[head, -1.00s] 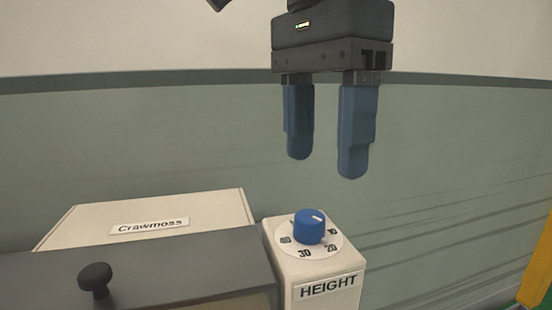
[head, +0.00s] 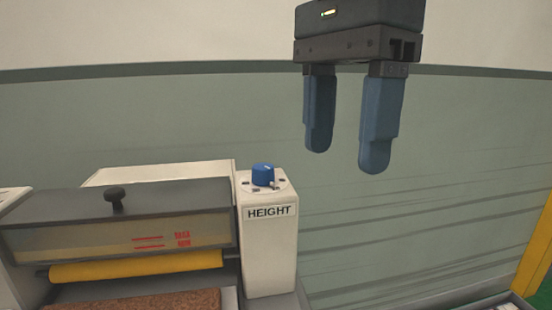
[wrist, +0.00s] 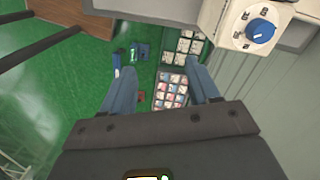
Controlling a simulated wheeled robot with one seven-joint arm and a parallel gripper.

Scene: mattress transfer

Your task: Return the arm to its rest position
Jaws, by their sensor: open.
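My gripper (head: 346,160) is open and empty, with its two blue fingers apart and pointing down. In the head view it hangs in the air at the upper right, above and to the right of the machine's blue height knob (head: 263,175). In the wrist view my gripper (wrist: 162,82) shows both fingers apart with nothing between them. The knob also shows there (wrist: 261,30), at the upper right, clear of the fingers.
A machine with a dark hood (head: 70,203), a yellow roller (head: 135,267) and a white HEIGHT post (head: 268,250) stands at the lower left. A tray of small packets (wrist: 171,92) is far below on the green floor (wrist: 60,85). A yellow post (head: 535,250) stands at right.

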